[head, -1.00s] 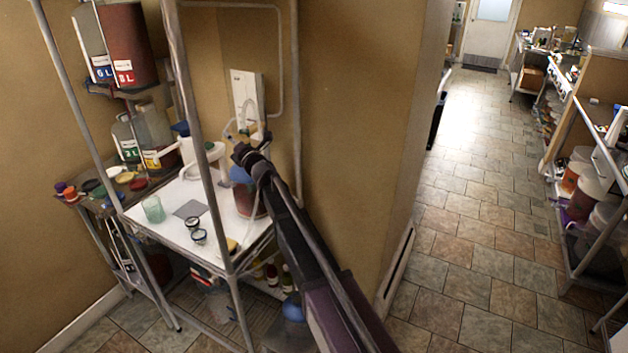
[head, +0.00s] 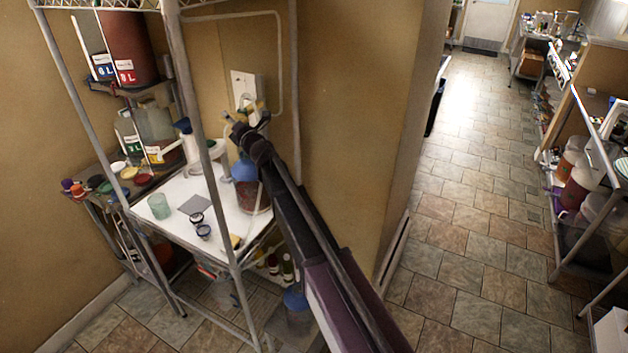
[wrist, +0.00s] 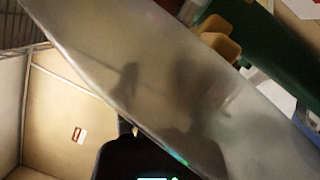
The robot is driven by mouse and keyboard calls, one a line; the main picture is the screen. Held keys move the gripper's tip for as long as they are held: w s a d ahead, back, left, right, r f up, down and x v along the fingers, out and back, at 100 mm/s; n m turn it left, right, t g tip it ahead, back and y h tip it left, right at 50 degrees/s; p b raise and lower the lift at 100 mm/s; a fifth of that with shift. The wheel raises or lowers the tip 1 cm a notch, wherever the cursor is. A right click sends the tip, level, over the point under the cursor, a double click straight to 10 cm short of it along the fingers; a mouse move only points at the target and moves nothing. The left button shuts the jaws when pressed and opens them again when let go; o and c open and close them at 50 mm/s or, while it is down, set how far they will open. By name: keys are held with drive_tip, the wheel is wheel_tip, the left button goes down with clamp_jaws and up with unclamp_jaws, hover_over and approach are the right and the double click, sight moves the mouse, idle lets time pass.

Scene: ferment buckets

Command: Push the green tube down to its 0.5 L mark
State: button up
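My gripper (head: 240,122) is at the end of my dark arm in the head view, over the back of the white-topped table. It is small there, and I cannot tell whether it is open or shut. Small yellow-tan pieces (head: 259,106) show beside it. I cannot make out a green tube or a 0.5 L mark for certain. In the wrist view, a dark green shape (wrist: 262,42) lies at the upper right, beside tan blocks (wrist: 218,38). A large smooth grey surface crosses that view close up and hides much behind it.
A blue-topped jug with red contents (head: 250,196) stands under my arm, with a white wall panel (head: 244,84) behind. Rack posts (head: 207,150) stand left of my arm. The tiled aisle (head: 470,190) at right is free.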

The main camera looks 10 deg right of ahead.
drive_tip(key=shift+r+p, duration=1.15)
drive_tip(key=shift+r, duration=0.4)
drive_tip(key=b+v, duration=0.3)
drive_tip(key=v, duration=1.1)
drive_tip(key=s+d+f+m+g+h+b, duration=0.1)
drive_tip(key=s+d+f+m+h+b, duration=0.1)
drive_tip(key=d+f+m+h, duration=0.4)
drive_tip(key=s+d+f+m+g+h+b, duration=0.2)
drive_tip(key=d+f+m+h+b, duration=0.3)
drive_tip(key=d+f+m, duration=0.6)
drive_tip(key=shift+f+m+g+h+b, duration=0.3)
drive_tip(key=shift+f+m+h, duration=0.15)
drive_tip(key=shift+m+h, duration=0.4)
drive_tip(key=shift+d+n, duration=0.1)
drive_tip(key=shift+n, duration=0.15)
